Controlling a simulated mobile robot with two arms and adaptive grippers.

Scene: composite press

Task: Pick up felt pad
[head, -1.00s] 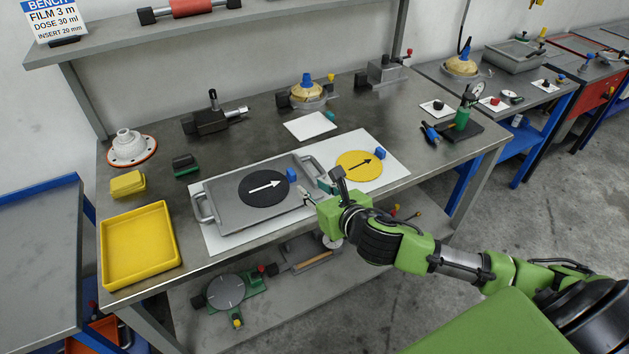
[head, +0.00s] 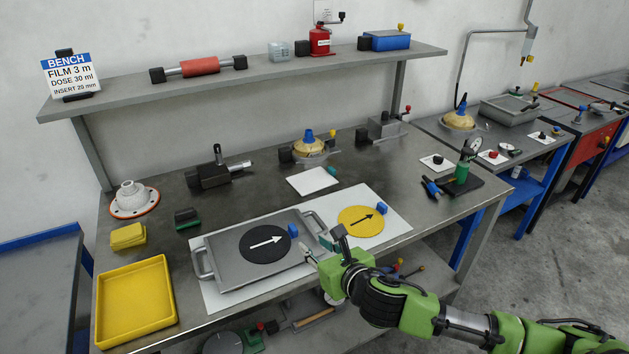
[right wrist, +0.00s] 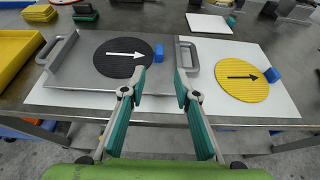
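Two round pads with printed arrows lie on the bench; I cannot tell which is felt. The black pad (head: 265,247) with a white arrow lies on a grey tray with two handles (head: 235,270). The yellow pad (head: 361,220) with a black arrow lies on a white sheet (head: 398,225) to the right. Each has a blue block at its right edge. In the right wrist view the black pad (right wrist: 120,60) is upper left and the yellow pad (right wrist: 240,82) right. My right gripper (right wrist: 160,82) is open and empty, its teal fingers near the tray's right end. My left gripper is out of view.
A yellow tray (head: 135,302) sits at the bench's front left, with yellow sponge-like blocks (head: 128,236) behind it. A white square (head: 313,181) lies behind the pads. A shelf (head: 270,70) with several items overhangs the back. Bare bench shows at right.

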